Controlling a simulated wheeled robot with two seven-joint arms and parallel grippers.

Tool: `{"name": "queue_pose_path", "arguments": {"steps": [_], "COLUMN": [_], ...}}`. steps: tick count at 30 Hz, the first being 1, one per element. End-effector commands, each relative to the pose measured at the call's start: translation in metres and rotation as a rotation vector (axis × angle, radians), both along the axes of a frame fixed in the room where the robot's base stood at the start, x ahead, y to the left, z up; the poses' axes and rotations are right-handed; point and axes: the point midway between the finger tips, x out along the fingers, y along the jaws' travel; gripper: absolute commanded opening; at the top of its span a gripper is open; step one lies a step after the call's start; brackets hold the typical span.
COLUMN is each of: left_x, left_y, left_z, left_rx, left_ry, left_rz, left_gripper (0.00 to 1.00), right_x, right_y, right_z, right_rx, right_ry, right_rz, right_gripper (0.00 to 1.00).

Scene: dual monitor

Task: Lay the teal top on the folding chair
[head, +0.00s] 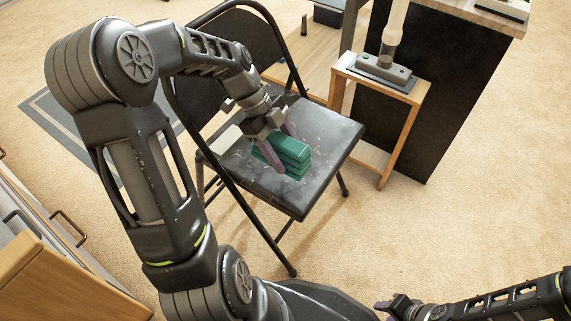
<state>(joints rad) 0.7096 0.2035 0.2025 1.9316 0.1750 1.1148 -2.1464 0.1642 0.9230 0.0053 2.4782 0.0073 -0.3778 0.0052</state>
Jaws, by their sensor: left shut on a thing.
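The teal top (290,150) is a folded, layered teal bundle at the seat of the folding chair. The black folding chair (325,137) stands open, with a worn seat and its backrest partly behind my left arm. My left gripper (279,154) points down over the seat and is shut on the teal top, with one finger on its near side. I cannot tell whether the top rests fully on the seat or hangs just above it. My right gripper (385,306) is low at the bottom right, away from the chair; its fingers are too small to read.
A small wooden stand (405,125) with a grey device on it is right of the chair, against a dark cabinet (450,85). A wooden drawer unit (50,275) is at the lower left. Carpet (480,220) at the right is clear.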

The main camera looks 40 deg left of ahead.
Motion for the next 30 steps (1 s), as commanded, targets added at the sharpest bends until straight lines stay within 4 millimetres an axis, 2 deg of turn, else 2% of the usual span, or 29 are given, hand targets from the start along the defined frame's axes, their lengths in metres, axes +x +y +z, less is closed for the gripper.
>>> {"name": "queue_pose_path", "arguments": {"steps": [4,12,24,25,30], "left_x": [0.000,0.000,0.000,0.000,0.000], "left_y": [0.000,0.000,0.000,0.000,0.000], "left_z": [-0.009,-0.049,-0.053,-0.052,-0.052], "left_rx": [-0.001,-0.001,0.000,0.000,0.000], "left_ry": [0.001,0.001,0.000,0.000,0.000], "left_rz": [0.000,0.000,0.000,0.000,0.000], "left_gripper": [0.10,0.10,0.10,0.59,0.72], "right_x": [0.000,0.003,0.004,0.004,0.004], "right_y": [0.000,0.001,0.001,0.001,0.000], "right_z": [-0.005,-0.022,-0.023,-0.022,-0.022], "right_rx": [0.000,-0.001,-0.002,-0.002,-0.002], "right_ry": [-0.001,-0.008,-0.010,-0.010,-0.010], "right_rz": [0.000,-0.004,-0.005,-0.005,-0.005], "right_gripper": [0.36,0.36,0.36,0.36,0.36]}}
